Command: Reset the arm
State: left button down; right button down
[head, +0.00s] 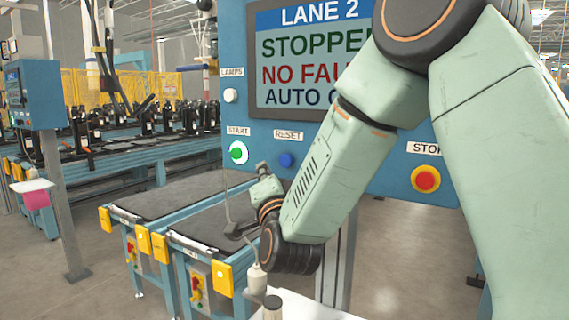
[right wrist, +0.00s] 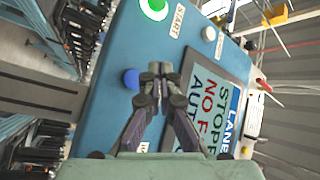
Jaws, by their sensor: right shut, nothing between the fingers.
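A blue control panel (head: 375,170) carries a blue button (head: 287,160) under the label RESET. The button also shows in the right wrist view (right wrist: 131,79), just left of my fingertips. My right gripper (head: 262,168) is shut and empty, in front of the panel between the green START button (head: 238,152) and the blue button. In the right wrist view its fingertips (right wrist: 153,76) are together; I cannot tell whether they touch the panel. The screen (head: 315,55) reads LANE 2, STOPPED, NO FAU..., AUTO..., partly hidden by my right arm. My left gripper is not in view.
A red stop button (head: 426,179) on yellow sits right of my forearm. A white lamps button (head: 231,96) is above START. Two dark-topped conveyors (head: 150,198) stand below left. Another blue control box (head: 30,95) on a post is at the far left.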

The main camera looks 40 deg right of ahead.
dwell(0.8)
jog(key=s+a+f+n+g+y+b, duration=0.2)
jog(key=s+a+f+n+g, duration=0.15)
jog(key=f, duration=0.85)
jog(key=s+a+f+n+g+y+b, duration=0.25)
jog(key=f+n, duration=0.25)
jog(key=f, duration=0.7)
jog(key=s+a+f+n+g+y+b, duration=0.2)
jog(key=s+a+f+n+g+y, duration=0.15)
jog(key=f, duration=0.85)
jog(key=s+a+f+n+g+b, duration=0.2)
jog(key=s+f+g+b, duration=0.7)
jog(key=s+f, duration=2)
jog(key=shift+s+a+f+n+b, duration=0.2)
jog(key=shift+f+n+b, duration=0.15)
jog(key=shift+n, duration=0.55)
jog(key=shift+d+g, duration=0.1)
jog(key=shift+g, duration=0.15)
